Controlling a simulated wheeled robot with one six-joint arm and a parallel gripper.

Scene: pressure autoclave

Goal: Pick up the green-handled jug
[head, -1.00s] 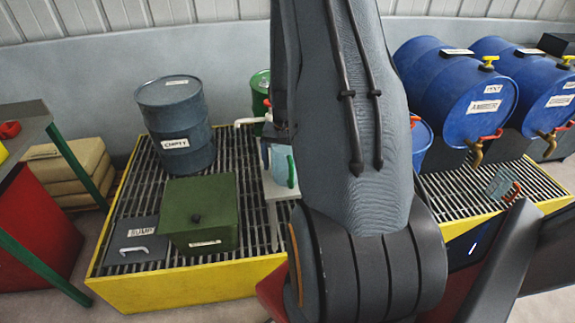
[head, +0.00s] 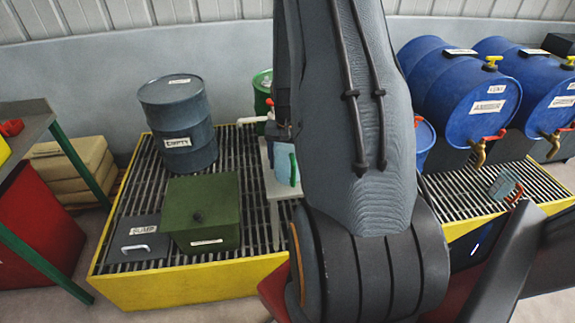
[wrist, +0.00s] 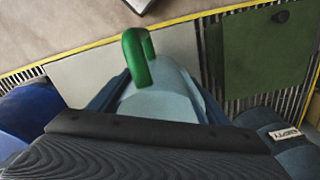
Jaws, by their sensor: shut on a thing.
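The jug is pale blue with a green handle. In the head view the jug (head: 281,166) shows just left of my arm, over a small light-grey stand (head: 282,190); part of it is hidden by my arm. In the wrist view the jug (wrist: 158,103) sits between my dark jaws, with its green handle (wrist: 137,58) pointing to the far side. My gripper (wrist: 160,98) is shut on the jug body. In the head view my gripper is mostly hidden behind my arm. I cannot tell whether the jug touches the stand.
A yellow-edged grating (head: 190,280) holds a dark drum (head: 178,120), a green box (head: 203,212) and a grey sump box (head: 138,240). Blue drums (head: 460,90) with taps lie at the right. A red-handled jug (head: 503,186) is on the right grating.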

